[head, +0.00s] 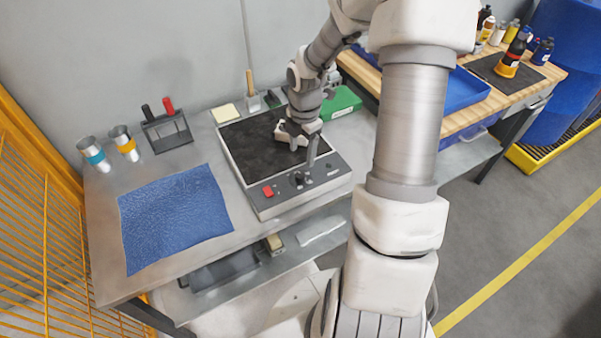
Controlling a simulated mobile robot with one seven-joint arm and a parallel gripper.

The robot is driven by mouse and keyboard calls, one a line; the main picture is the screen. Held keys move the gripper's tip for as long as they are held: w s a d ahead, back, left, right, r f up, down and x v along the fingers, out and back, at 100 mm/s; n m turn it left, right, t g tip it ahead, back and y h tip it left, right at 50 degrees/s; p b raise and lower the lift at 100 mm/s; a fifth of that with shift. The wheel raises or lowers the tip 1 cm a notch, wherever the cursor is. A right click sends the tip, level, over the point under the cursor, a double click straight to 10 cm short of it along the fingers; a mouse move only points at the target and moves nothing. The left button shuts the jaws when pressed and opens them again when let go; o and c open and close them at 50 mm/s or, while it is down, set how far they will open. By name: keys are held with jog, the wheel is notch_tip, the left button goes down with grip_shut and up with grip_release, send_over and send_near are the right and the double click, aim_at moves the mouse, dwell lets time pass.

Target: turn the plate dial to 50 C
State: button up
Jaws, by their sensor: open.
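The hot plate (258,146) stands on the grey metal bench, with a dark square top and a grey front panel. On the panel are a red switch (268,191) at the left and a dark dial (297,178) near the middle. The dial's setting is too small to read. My gripper (303,160) is open and points down over the front edge of the plate, close above and behind the dial. I cannot tell whether a finger touches the dial or panel. My wrist hides part of the plate's back right.
A blue cloth (173,216) lies left of the plate. Two metal cups, one with a blue band (94,155) and one with an orange band (124,143), stand behind it beside a dark holder (167,131). A green box (342,103) is behind right. A yellow fence (40,225) borders the left.

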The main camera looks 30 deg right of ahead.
aim_at(301, 175)
jog(key=f+b, duration=0.1)
jog(key=f, duration=0.8)
jog(key=shift+w+f, duration=0.15)
jog(key=shift+w, duration=0.05)
grip_shut()
